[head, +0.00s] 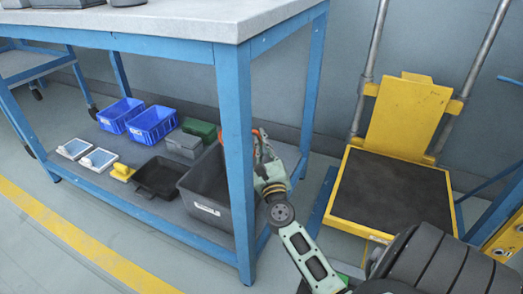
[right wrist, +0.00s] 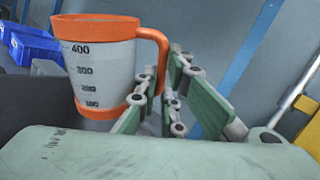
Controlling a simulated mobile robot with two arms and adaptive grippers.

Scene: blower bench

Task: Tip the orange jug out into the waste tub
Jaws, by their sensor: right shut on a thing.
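The orange jug (right wrist: 100,70) has an orange rim, base and handle and a pale body with black marks from 100 to 400. It looks about upright in the right wrist view; its contents are hidden. My right gripper (head: 262,160) is shut on its handle, with fingers (right wrist: 158,95) at the handle's lower part. In the head view a blue table leg hides most of the jug; a bit of orange (head: 255,138) shows beside it. The dark grey waste tub (head: 194,204) stands on the lower shelf, partly behind that leg, close to the gripper. My left gripper is out of view.
The blue bench leg (head: 236,170) stands in front of the jug and tub. A black tray (head: 157,180), blue bins (head: 153,123), a grey box (head: 183,144) and a green box (head: 199,128) share the shelf. A yellow trolley (head: 400,120) stands to the right.

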